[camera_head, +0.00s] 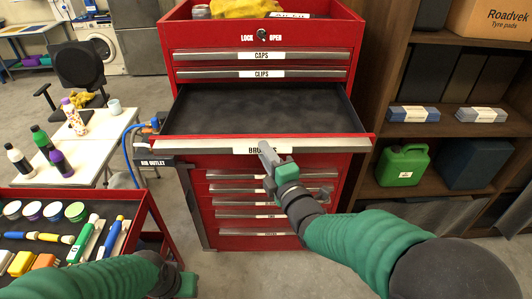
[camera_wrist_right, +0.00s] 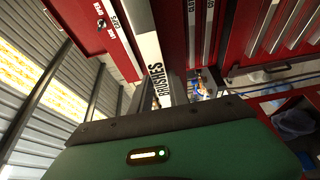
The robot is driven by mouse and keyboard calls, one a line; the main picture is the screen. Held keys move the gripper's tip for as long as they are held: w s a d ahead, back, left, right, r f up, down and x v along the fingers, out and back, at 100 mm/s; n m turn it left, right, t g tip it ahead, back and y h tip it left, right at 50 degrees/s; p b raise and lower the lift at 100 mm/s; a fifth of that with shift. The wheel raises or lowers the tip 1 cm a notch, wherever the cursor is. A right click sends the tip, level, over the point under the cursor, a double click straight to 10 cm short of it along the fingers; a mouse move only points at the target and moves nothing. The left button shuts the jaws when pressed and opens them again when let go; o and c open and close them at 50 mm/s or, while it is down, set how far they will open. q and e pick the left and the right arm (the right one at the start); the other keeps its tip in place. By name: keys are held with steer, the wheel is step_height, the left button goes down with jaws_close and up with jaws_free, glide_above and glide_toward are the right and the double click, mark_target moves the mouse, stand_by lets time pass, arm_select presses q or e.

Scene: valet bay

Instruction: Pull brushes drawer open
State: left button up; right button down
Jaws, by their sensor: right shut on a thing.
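The brushes drawer (camera_head: 262,108) stands pulled out from the red tool cabinet (camera_head: 184,59), and its dark-lined inside looks empty. Its long metal handle (camera_head: 200,146) carries the BRUSHES label, which also shows in the right wrist view (camera_wrist_right: 154,78). My right gripper (camera_head: 267,153) is shut on the handle near its middle, covering part of the label. My left gripper (camera_head: 183,285) is low at the left, by the red trolley and away from the drawer; its fingers are not clear.
CAPS and CLIPS drawers above are shut, as are several below. A red trolley (camera_head: 152,205) with tins and brushes stands at the left front. An air outlet with blue hose (camera_head: 127,150) sits left of the drawer. Shelves with a green can (camera_head: 401,166) stand right.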

arm_select(q)
steer(key=shift+s+f, duration=0.15)
steer(key=shift+f, duration=0.05)
arm_select(e)
steer(key=shift+s+f, duration=0.35)
steer(key=shift+s, duration=0.1)
steer(key=c, duration=1.3)
jaws_free()
steer(key=shift+w, duration=0.2)
arm_select(q)
steer(key=shift+w+f, duration=0.1)
steer(key=shift+w, duration=0.2)
arm_select(e)
steer(key=shift+w, duration=0.2)
